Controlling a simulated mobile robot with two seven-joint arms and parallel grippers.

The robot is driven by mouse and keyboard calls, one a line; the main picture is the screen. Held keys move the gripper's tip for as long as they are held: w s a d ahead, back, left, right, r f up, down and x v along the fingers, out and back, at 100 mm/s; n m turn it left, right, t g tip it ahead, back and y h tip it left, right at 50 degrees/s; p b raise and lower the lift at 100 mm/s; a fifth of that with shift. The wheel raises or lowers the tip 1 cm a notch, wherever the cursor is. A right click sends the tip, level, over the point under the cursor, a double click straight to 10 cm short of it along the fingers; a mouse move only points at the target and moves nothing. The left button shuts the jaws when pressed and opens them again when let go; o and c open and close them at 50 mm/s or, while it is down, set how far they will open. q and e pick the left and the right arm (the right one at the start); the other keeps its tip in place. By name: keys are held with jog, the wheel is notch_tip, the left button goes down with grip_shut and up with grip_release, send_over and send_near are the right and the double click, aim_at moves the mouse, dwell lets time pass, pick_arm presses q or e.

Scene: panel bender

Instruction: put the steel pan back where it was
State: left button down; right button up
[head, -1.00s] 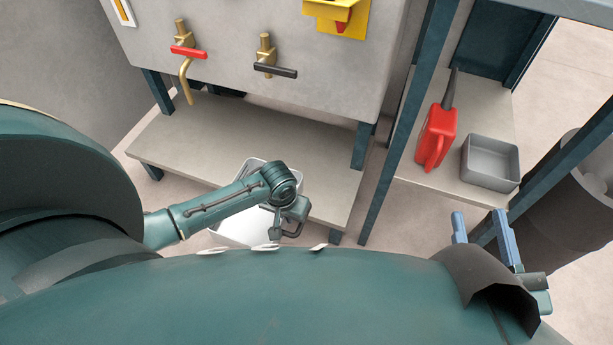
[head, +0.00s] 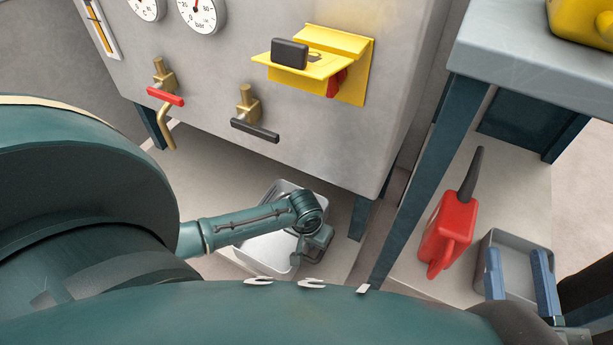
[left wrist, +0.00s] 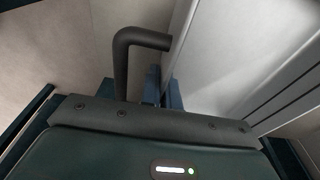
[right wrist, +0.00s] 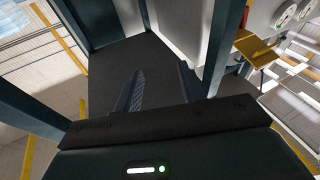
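The steel pan (head: 258,249) is a bright, open rectangular tray at the low middle of the head view, over the low shelf under the machine. I cannot tell whether it touches the shelf. My left gripper (head: 300,250) is at the pan's right side; its blue fingers (left wrist: 165,92) are close together in the left wrist view and appear shut on the pan's rim. The pan's pale wall (left wrist: 225,60) fills the right of that view. My right gripper (head: 518,278) is open and empty, in front of a grey pan on the right; its fingers are apart in the right wrist view (right wrist: 160,90).
The low shelf (head: 210,180) lies below the machine's grey front, with a red-handled valve (head: 165,96) and a black-handled valve (head: 256,128) above. Right of a blue table leg (head: 425,190) stand a red oil can (head: 447,235) and the grey pan (head: 512,245).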

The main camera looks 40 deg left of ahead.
pick_arm(q)
notch_tip(320, 180, down, 5)
jog(key=b, duration=0.2)
jog(key=shift+f+b, duration=0.2)
jog(key=shift+b, duration=0.1)
jog(key=shift+w+f, duration=0.1)
jog(key=shift+f, duration=0.05)
pick_arm(e)
jog(key=shift+w+d+r+n+t+y, duration=0.1)
jog(key=shift+w+r+n+t+y, duration=0.15)
jog(key=shift+r+n+y, duration=0.3)
jog(key=shift+w+a+r+n+t+y, duration=0.1)
jog(key=shift+w+r+n+t+y, duration=0.15)
jog(key=shift+r, duration=0.35)
jog(key=shift+w+d+r+n+t+y, duration=0.1)
jog(key=shift+r+n+t+y, duration=0.1)
jog(key=shift+r+n+y, duration=0.35)
pick_arm(q)
jog(key=c, duration=2.1)
grip_release()
jog(key=shift+f, duration=0.2)
jog(key=o, duration=0.5)
jog(key=shift+c, duration=0.2)
pick_arm(e)
jog(key=shift+r, duration=0.1)
pick_arm(q)
jog(key=shift+r, duration=0.1)
